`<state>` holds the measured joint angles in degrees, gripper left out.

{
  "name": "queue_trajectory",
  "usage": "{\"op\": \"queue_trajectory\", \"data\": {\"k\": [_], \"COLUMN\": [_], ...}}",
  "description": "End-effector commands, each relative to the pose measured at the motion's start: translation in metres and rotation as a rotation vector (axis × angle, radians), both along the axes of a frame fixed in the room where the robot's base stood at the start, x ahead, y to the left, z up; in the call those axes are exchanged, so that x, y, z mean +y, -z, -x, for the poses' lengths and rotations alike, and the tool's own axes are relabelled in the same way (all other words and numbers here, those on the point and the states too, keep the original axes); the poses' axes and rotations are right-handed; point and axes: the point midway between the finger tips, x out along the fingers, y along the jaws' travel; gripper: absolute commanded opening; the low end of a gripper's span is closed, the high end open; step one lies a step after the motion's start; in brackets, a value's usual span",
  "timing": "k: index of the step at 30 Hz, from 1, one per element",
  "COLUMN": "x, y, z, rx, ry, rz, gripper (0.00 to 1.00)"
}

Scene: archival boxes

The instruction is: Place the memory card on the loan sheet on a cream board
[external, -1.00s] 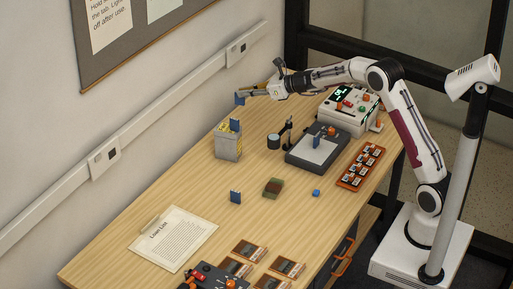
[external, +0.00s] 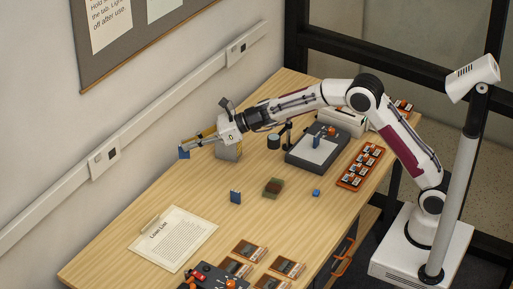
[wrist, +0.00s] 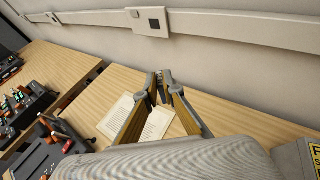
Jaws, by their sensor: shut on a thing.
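My gripper (external: 187,147) is shut on a blue memory card (external: 183,154) and holds it at the fingertips above the left part of the table, apart from the loan sheet. The loan sheet (external: 176,240) lies on a cream board with a clip at its top edge, nearer the front left. In the wrist view the gripper fingers (wrist: 161,82) point ahead, and the pale sheet (wrist: 116,115) shows beside and between them.
A grey box (external: 229,154) stands partly behind my gripper. Another blue card (external: 235,197) stands on the table, near a green-brown block (external: 273,187) and a small blue piece (external: 316,193). Dark cards (external: 249,250) lie right of the sheet. Bare table lies between gripper and sheet.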

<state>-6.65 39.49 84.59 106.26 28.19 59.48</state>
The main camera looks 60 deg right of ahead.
Motion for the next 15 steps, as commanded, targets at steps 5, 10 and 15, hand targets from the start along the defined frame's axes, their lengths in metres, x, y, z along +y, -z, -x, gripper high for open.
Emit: {"op": "queue_trajectory", "data": {"k": [5,10,15], "x": [0.058,0.097,0.126], "y": [0.000,0.000,0.003], "z": [0.016,0.030,0.042], "rx": [0.000,0.000,0.002], "ry": [-0.073,-0.123,-0.160], "rz": [0.000,0.000,0.001], "gripper": [0.00,0.00,0.00]}}
